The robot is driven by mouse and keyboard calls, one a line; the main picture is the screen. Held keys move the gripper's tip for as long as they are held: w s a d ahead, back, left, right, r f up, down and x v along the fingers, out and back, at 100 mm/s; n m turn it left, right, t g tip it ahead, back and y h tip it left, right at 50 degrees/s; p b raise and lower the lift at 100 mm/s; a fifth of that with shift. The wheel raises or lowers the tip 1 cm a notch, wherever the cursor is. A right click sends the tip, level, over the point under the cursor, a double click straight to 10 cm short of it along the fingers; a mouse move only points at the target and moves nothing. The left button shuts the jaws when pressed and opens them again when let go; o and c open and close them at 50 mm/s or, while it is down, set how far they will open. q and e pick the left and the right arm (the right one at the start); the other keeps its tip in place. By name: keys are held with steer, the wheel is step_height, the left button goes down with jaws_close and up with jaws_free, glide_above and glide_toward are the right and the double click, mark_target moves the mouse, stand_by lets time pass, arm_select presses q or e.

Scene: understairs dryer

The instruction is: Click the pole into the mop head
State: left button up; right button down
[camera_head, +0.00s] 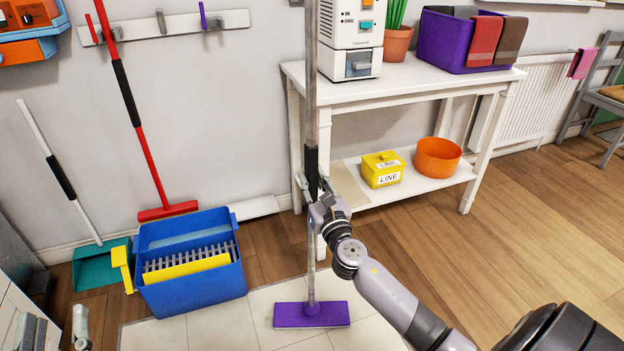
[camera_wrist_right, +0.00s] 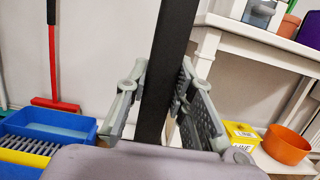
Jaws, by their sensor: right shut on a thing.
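The pole (camera_head: 311,90) is a long grey tube with a black grip, standing nearly upright in front of the white table in the head view. My right gripper (camera_head: 311,184) is shut around its black grip; the grip also shows between the fingers in the right wrist view (camera_wrist_right: 170,70). The purple mop head (camera_head: 330,314) lies flat on the pale tiles. The pole's lower end meets the middle of the mop head; I cannot tell whether it is locked in. Only a small part of my left gripper (camera_head: 81,328) shows at the lower left edge, away from the pole.
A blue bucket (camera_head: 190,292) with a yellow wringer stands left of the mop head. A red broom (camera_head: 150,160) and a teal dustpan (camera_head: 100,267) are by the wall. The white table (camera_head: 430,88) stands behind the pole. Wooden floor (camera_head: 530,230) is clear at right.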

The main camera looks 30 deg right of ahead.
steer(key=shift+f, duration=0.4)
steer(key=c, duration=1.8)
jaws_free()
steer(key=shift+c, duration=0.2)
steer(key=shift+o, duration=1.3)
steer(key=shift+w, duration=0.15)
steer(key=shift+o, duration=1.4)
steer(key=shift+r, duration=0.15)
steer(key=shift+o, duration=0.3)
steer(key=o, duration=0.7)
steer(key=shift+o, duration=0.2)
steer(key=shift+r, duration=0.1)
